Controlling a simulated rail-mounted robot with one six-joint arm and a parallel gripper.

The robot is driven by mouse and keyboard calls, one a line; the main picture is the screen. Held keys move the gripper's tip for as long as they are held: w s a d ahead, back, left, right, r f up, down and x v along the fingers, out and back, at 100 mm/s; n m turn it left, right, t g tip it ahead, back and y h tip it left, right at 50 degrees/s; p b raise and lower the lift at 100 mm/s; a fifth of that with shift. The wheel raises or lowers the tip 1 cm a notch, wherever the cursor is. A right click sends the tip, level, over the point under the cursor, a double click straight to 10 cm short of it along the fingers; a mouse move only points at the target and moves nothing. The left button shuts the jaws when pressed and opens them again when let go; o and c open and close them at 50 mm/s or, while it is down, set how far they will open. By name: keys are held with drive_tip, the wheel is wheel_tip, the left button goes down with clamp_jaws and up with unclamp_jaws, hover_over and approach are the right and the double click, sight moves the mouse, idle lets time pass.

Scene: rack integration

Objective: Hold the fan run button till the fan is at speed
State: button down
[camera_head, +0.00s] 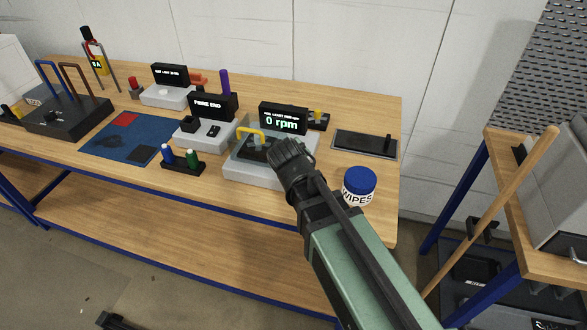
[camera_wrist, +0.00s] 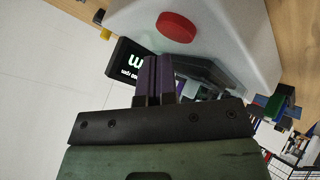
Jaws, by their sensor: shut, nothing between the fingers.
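The fan unit (camera_head: 240,172) is a light grey box on the bench with a yellow handle and a black display (camera_head: 283,118) reading 0 rpm. In the wrist view its grey housing (camera_wrist: 235,35) carries a round red button (camera_wrist: 176,27). The black display (camera_wrist: 130,65) stands beside the fingers there, its text inverted. My gripper (camera_head: 280,150) is over the right part of the fan unit in the head view. Its purple fingers (camera_wrist: 157,65) are shut and empty, with a visible gap between their tips and the red button. My gripper hides the button in the head view.
A wipes tub (camera_head: 359,187) stands close to the right of my arm. A dark tray (camera_head: 365,144) lies behind it. A unit with a black sign (camera_head: 212,106) and a holder with blue and green pegs (camera_head: 183,164) are to the left. The right front bench corner is clear.

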drive_tip(key=shift+f+b, duration=0.4)
drive_tip(key=shift+f+b, duration=0.35)
drive_tip(key=shift+f, duration=0.05)
idle(0.4)
drive_tip(key=shift+r, duration=0.1)
idle(4.7)
drive_tip(key=shift+r+p, duration=0.75)
drive_tip(key=shift+p, duration=0.1)
wheel_tip(320, 180, up, 5)
drive_tip(key=p, duration=0.5)
drive_tip(key=shift+r, duration=0.1)
